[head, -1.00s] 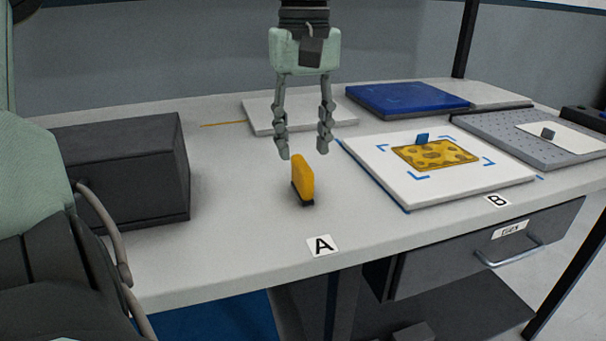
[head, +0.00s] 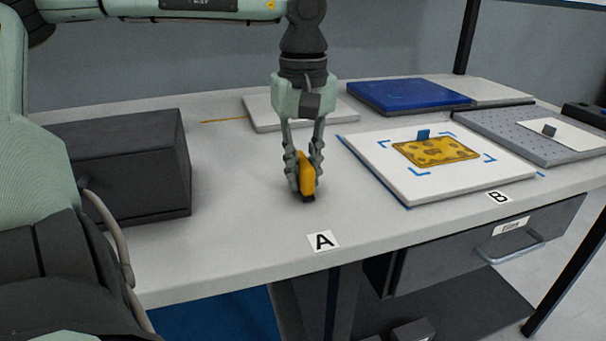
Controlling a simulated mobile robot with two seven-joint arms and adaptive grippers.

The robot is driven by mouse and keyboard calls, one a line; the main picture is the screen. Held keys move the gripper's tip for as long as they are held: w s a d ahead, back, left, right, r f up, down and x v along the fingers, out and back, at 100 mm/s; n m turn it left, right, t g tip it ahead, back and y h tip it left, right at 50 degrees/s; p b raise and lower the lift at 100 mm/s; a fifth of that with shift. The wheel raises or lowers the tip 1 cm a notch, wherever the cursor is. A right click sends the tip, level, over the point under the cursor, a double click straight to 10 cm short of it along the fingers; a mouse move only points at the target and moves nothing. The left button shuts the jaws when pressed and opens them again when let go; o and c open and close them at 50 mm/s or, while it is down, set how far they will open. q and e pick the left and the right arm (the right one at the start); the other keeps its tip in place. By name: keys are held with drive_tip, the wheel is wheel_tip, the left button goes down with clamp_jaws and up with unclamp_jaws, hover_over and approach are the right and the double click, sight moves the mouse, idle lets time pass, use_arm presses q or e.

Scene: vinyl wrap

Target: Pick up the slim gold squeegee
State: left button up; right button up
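The slim gold squeegee (head: 307,174) stands upright on the table, dark edge down, behind the A label. My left gripper (head: 304,178) points straight down around it. Its fingers are closed in on both sides of the gold body and appear to touch it. The squeegee's base looks to be at table height. Part of the gold body is hidden by the fingers. My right gripper is not in the view.
A dark box (head: 123,168) stands on the left. A white board (head: 430,185) with a yellow spotted sheet (head: 436,152) lies on the right. A blue slab (head: 408,97) and a grey perforated plate (head: 490,130) lie behind. The table's front is clear around the A label (head: 323,241).

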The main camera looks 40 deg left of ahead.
sight(302, 161)
use_arm(q)
clamp_jaws()
drive_tip(key=shift+r, duration=0.55)
drive_tip(key=r, duration=0.3)
drive_tip(key=shift+s+d+r, duration=0.15)
drive_tip(key=shift+s+r, duration=0.1)
drive_tip(key=s+d+r, duration=0.4)
drive_tip(key=s+r, duration=0.2)
drive_tip(key=s, duration=0.4)
drive_tip(key=shift+d+r, duration=0.25)
